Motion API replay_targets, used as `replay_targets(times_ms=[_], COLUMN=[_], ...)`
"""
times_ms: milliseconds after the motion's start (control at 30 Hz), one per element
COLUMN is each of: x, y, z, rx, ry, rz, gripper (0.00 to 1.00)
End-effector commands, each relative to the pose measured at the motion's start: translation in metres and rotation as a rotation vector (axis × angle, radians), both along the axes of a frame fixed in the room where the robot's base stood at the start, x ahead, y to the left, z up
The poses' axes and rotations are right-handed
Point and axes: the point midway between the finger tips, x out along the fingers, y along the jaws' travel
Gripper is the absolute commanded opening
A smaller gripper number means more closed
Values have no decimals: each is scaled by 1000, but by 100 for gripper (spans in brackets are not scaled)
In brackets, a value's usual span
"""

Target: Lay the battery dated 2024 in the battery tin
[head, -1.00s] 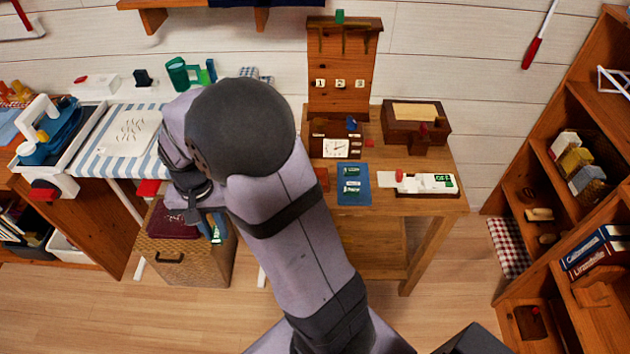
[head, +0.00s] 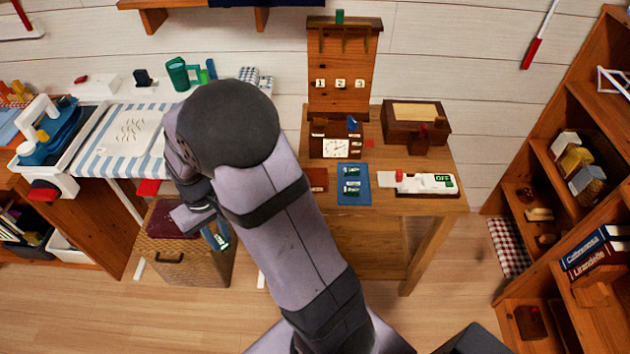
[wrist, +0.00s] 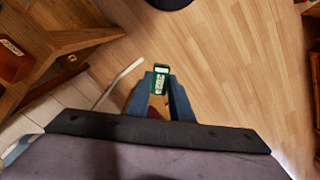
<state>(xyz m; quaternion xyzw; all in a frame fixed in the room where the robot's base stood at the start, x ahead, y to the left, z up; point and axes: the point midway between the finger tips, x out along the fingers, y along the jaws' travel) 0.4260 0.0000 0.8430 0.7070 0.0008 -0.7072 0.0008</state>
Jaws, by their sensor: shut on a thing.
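My gripper (wrist: 158,92) has blue fingers and is shut on a green battery (wrist: 160,78) with a white label. Its print is too small to read surely. In the head view the held battery (head: 222,242) hangs in front of the wicker hamper, left of the wooden table. More green batteries (head: 352,186) lie on a blue mat (head: 353,202) on that table. A flat reddish-brown box (head: 317,180) is left of the mat; I cannot tell if it is the battery tin. A red-brown thing with a pale label (wrist: 12,62) shows at the wrist view's left edge.
The wooden table (head: 430,205) also holds a clock (head: 336,148), a white device reading OFF (head: 425,183) and a wooden box (head: 415,116). The wicker hamper (head: 190,262) stands below my gripper. A striped ironing surface (head: 95,160) is at left. Floor in front is free.

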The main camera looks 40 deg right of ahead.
Motion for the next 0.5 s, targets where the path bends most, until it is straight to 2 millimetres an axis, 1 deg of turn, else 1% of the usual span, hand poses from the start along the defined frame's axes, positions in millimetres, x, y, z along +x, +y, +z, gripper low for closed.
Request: replay_targets(times_ms=[367, 500], x=[1, 5], y=[-1, -7], z=[0, 1], rx=[0, 0], ry=[-1, -2], rz=[-6, -59], gripper=[0, 0])
